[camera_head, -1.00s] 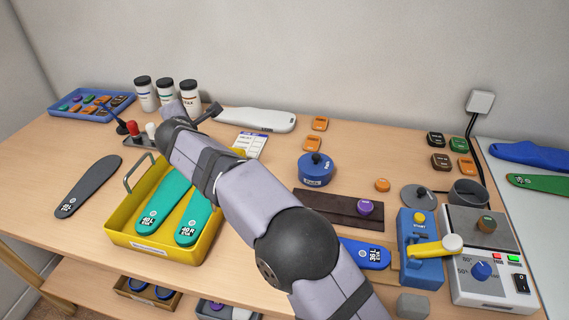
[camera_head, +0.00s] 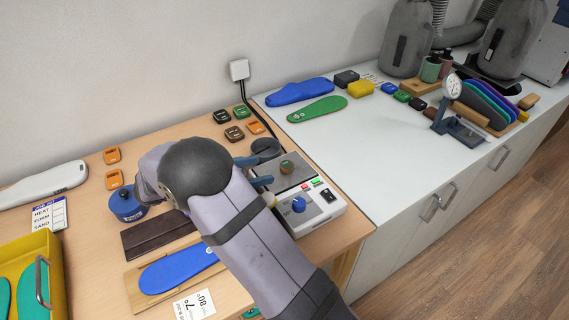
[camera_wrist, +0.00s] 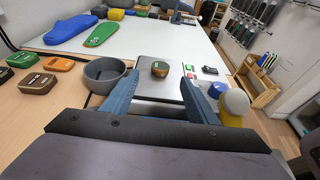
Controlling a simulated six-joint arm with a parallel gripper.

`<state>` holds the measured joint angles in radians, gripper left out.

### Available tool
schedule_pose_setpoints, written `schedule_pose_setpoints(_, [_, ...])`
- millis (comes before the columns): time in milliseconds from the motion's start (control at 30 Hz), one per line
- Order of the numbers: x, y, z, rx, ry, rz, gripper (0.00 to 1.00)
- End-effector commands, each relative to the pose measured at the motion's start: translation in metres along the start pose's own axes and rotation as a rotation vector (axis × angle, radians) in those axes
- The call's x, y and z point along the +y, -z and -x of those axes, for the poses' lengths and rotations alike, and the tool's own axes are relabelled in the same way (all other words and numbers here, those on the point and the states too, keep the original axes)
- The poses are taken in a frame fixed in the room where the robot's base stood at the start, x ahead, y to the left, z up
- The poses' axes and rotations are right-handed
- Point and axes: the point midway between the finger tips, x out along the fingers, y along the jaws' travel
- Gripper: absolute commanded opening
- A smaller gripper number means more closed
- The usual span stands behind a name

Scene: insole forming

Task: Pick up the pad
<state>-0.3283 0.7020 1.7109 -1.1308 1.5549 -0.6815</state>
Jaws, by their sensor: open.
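The wrist view shows the pad (camera_wrist: 160,69) ahead, between my fingers in the picture. My gripper (camera_head: 257,171) is open and empty, left of the pad and apart from it. Its two blue fingers (camera_wrist: 161,82) point toward the pad in the wrist view. Other small pads lie on the table: an orange one (camera_wrist: 59,64), a brown one (camera_wrist: 38,83) and a green one (camera_wrist: 22,60). My arm hides part of the box's left side.
A grey cup (camera_wrist: 106,76) stands just left of the plate. A pale knob (camera_wrist: 237,101) on a yellow part is close to my right finger. A blue insole (camera_head: 178,268) lies at the front. The white counter (camera_head: 340,140) has free room behind the box.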

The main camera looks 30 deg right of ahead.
Motion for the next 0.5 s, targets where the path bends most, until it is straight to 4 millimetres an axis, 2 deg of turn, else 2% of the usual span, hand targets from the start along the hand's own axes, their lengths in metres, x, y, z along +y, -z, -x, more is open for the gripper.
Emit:
schedule_pose_setpoints(367, [-0.001,-0.001,-0.021,-0.002,0.004,0.001,0.53])
schedule_pose_setpoints(500, [-0.001,0.000,-0.023,-0.001,0.002,0.001,0.53])
